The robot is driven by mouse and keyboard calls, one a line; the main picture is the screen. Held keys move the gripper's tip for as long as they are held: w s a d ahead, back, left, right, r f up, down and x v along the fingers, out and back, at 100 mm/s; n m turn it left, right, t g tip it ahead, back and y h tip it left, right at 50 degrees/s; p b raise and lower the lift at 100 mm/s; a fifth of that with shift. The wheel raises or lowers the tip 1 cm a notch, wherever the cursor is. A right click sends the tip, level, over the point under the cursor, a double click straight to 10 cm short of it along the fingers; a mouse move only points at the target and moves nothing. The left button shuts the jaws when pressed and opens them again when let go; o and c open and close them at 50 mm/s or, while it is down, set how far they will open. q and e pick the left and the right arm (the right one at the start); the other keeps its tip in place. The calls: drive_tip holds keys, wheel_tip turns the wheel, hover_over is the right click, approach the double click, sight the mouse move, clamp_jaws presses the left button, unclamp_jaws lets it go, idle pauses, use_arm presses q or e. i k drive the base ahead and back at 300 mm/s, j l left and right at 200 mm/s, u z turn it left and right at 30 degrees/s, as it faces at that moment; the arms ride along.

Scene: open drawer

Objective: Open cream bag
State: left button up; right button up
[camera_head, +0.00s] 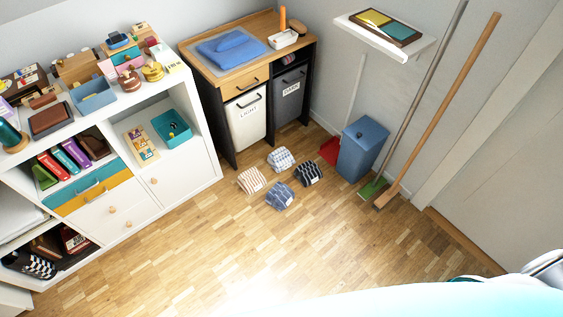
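The cream bag (246,124), marked "LIGHT", is a pull-out laundry bin in the lower left of the wooden-topped cabinet (262,49). It has a dark handle (249,100) near its top. Its front looks about level with the cabinet frame, so it appears closed. A dark grey bag (288,106) marked "DARK" is beside it on the right. Neither of my grippers is in view.
Several folded cloths (268,180) lie on the floor before the cabinet. A blue bin (362,148), a red dustpan (331,150) and long-handled brooms (440,110) stand at the right. A white shelf unit (205,150) is left of the cabinet. The foreground floor is clear.

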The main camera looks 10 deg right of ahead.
sight(245, 113)
drive_tip(key=i+l+z, duration=0.1)
drive_tip(key=i+l, duration=0.2)
drive_tip(key=i, duration=0.15)
drive_tip(key=i+l, duration=0.25)
drive_tip(key=i, duration=0.2)
drive_tip(key=z, duration=0.05)
